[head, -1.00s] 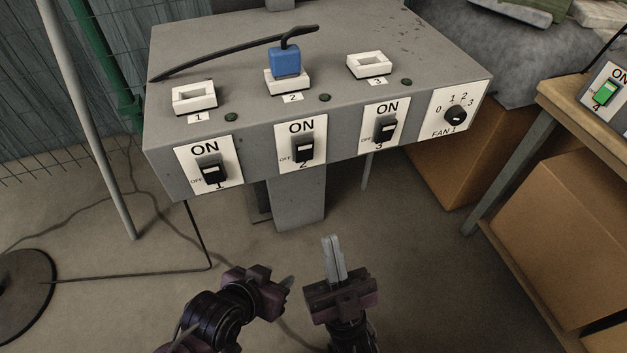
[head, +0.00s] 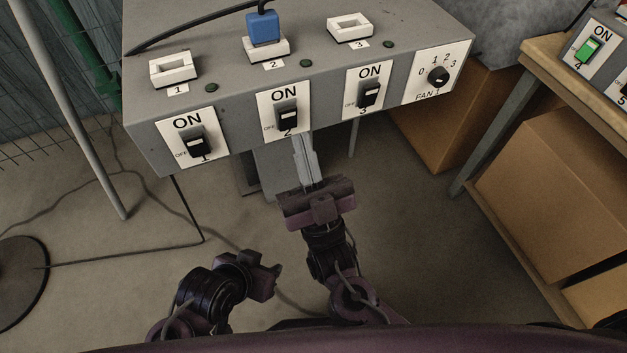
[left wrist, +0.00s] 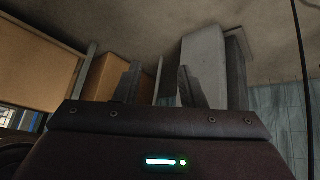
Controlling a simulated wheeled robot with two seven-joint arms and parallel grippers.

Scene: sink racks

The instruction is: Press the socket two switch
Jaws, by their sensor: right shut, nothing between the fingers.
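The socket two switch (head: 287,116) is a black switch on a white plate marked ON, OFF and 2, on the front of the grey box (head: 235,128). A blue plug with a black cable (head: 262,28) sits in the white socket two (head: 268,52) above it. My right gripper (head: 302,137) is shut and empty. Its fingertips point up just below and right of the switch plate; whether they touch the box is unclear. My left gripper (head: 278,277) is low, well away from the box. In the left wrist view its fingers (left wrist: 156,68) stand apart with nothing between them.
Switch one (head: 198,143) and switch three (head: 369,94) flank switch two, and the fan knob (head: 438,76) is farther right. A grey post (head: 277,173) supports the box. A wooden bench (head: 528,60) with cardboard boxes (head: 560,180) stands right.

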